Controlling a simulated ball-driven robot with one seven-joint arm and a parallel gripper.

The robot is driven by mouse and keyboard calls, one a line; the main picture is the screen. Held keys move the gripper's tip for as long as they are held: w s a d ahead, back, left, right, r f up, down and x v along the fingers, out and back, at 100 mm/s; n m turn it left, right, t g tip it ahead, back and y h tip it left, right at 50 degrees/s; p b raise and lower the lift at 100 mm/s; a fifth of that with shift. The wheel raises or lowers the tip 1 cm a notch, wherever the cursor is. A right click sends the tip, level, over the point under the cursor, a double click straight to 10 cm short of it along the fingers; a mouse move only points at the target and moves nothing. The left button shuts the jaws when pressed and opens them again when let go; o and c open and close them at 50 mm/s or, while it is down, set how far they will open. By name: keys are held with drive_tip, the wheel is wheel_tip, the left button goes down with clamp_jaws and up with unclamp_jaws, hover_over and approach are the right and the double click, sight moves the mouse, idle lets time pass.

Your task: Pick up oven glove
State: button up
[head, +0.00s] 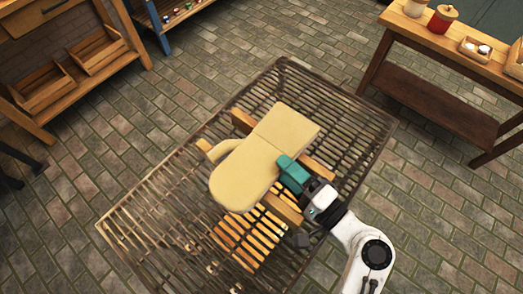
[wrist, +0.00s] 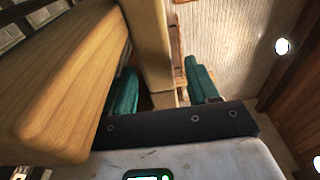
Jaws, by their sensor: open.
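The oven glove (head: 248,170) is cream-yellow and lies flat in the head view, its rounded end toward the lower left and its square cuff toward the upper right. It rests over a wooden frame or rack (head: 283,207), most of which it hides. My gripper (head: 291,171), with teal fingers, is at the glove's right edge. In the wrist view my gripper (wrist: 165,87) has its two fingers apart. A pale tan panel (wrist: 148,38) reaches down between them; I cannot tell whether it is glove or wood. Contact with the glove is unclear.
The wooden frame stands on a slatted table (head: 150,205) with open slats around it. A thick wooden bar (wrist: 65,85) is close on the left in the wrist view. A wooden side table (head: 440,110) with a red jar (head: 442,19) is upper right; a shelf (head: 75,65) is upper left.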

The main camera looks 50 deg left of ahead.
sight(269, 158)
drive_tip(key=shift+s+a+f+p, duration=0.1)
drive_tip(key=shift+a+p, duration=0.15)
drive_tip(key=shift+a, duration=0.65)
drive_tip(key=shift+s+a+r+p, duration=0.15)
drive_tip(key=shift+a+p, duration=0.1)
drive_tip(key=shift+a, duration=0.65)
drive_tip(key=shift+s+a+f+p, duration=0.15)
drive_tip(key=shift+a+p, duration=0.1)
drive_tip(key=shift+a, duration=0.65)
clamp_jaws()
